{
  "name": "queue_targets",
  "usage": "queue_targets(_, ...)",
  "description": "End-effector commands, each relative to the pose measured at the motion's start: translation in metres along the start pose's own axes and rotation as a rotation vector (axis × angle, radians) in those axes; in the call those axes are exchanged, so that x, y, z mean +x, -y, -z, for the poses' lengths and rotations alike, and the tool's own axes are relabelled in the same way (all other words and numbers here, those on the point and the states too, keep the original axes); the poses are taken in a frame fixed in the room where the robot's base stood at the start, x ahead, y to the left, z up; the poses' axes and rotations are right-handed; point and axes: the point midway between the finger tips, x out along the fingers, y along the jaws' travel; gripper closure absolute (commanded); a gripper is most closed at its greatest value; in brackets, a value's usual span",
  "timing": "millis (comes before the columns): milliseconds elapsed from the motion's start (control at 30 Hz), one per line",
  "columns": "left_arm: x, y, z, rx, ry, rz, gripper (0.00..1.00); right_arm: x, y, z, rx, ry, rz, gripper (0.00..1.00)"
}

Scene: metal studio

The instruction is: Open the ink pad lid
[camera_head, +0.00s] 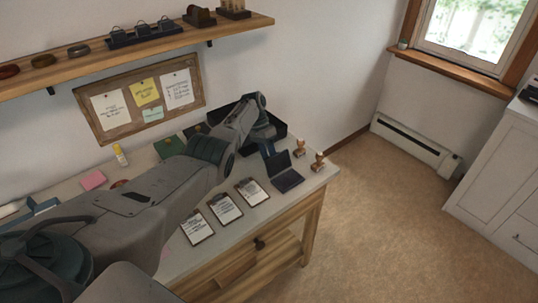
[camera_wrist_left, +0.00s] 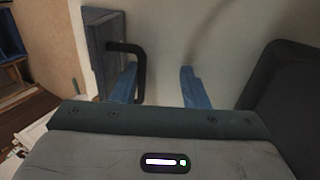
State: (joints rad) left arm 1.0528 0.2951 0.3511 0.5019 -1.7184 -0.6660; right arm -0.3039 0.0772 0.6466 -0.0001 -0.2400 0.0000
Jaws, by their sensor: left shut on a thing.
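The ink pad (camera_head: 288,181) is a dark purple, hinged case near the desk's right end. Its lid (camera_head: 277,163) stands up from the base, tilted back. My left gripper (camera_head: 266,148), with blue fingers, is right behind the raised lid. In the left wrist view a bluish-grey panel with a black bar handle (camera_wrist_left: 143,66), seemingly the lid, is beside the left finger. The left gripper (camera_wrist_left: 160,82) is shut on this handle, though its fingers stand apart; the exact contact is unclear. My right gripper is not in view.
Two wooden-handled stamps (camera_head: 318,160) stand right of the pad on the desk (camera_head: 262,204). Several clipboards (camera_head: 225,208) lie in front. A dark open box (camera_head: 277,125) is behind my gripper. The floor to the right is clear.

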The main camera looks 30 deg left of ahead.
Motion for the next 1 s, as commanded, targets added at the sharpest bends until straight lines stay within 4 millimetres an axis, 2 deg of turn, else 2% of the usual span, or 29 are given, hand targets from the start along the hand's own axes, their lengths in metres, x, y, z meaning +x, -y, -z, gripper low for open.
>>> queue_targets(333, -0.012, 0.003, 0.001, -0.001, -0.011, 0.012, 0.71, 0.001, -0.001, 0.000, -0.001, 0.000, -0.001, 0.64)
queue_targets(733, -0.085, -0.001, -0.001, 0.000, -0.010, 0.009, 0.71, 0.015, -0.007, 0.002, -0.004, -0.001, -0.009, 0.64)
queue_targets(900, -0.104, -0.003, -0.001, 0.001, -0.007, 0.006, 0.71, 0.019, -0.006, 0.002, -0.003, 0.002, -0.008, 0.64)
queue_targets(1000, -0.109, -0.004, -0.002, 0.001, -0.005, 0.004, 0.71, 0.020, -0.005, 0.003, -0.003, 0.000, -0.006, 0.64)
